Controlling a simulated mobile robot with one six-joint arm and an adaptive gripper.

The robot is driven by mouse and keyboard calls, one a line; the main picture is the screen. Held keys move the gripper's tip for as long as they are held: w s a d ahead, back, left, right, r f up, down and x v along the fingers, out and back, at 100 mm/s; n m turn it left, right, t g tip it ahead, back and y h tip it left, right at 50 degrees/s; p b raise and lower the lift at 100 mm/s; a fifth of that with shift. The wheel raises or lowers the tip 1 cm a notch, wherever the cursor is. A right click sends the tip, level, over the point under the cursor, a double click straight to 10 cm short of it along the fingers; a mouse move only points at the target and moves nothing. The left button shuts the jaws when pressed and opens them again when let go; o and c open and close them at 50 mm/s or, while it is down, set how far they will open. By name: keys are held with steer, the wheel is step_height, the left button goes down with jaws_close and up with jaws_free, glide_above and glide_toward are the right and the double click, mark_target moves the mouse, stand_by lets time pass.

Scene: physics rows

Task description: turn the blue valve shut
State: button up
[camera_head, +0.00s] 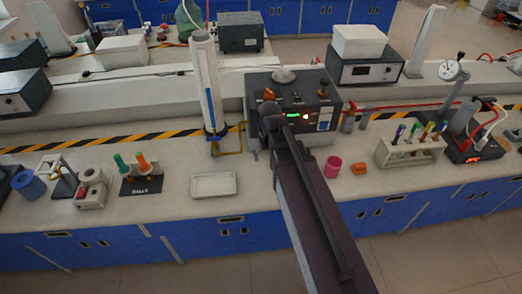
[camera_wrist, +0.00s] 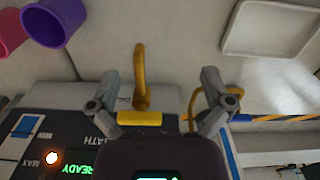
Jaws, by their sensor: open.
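A yellow hooked pipe or handle (camera_wrist: 140,75) shows between the fingers, above a yellow block (camera_wrist: 140,118); I cannot tell whether either is touched. Below them is a dark panel (camera_wrist: 105,155) with a green READY display. In the head view my arm reaches over the bench to the dark control box (camera_head: 260,87) with orange knobs, and hides part of its front.
A white column (camera_head: 208,90) with a blue stripe stands left of the box, with a yellow hose at its foot. A white tray (camera_head: 213,184), a pink cup (camera_head: 333,166) and a tube rack (camera_head: 410,152) stand on the bench. Bare bench lies around the tray.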

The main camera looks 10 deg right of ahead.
steer(key=shift+s+d+f+m, duration=0.2)
steer(key=shift+s+d, duration=0.2)
steer(key=shift+s, duration=0.15)
steer(key=shift+s+d+f+m, duration=0.2)
steer(key=shift+s+d, duration=0.2)
steer(key=shift+s, duration=0.15)
steer(key=shift+s, duration=0.1)
steer(key=s+d, duration=0.1)
steer(key=s, duration=0.1)
steer(key=s+d, duration=0.1)
steer(key=s, duration=0.1)
steer(key=shift+s+d, duration=0.1)
steer(key=shift+d, duration=0.05)
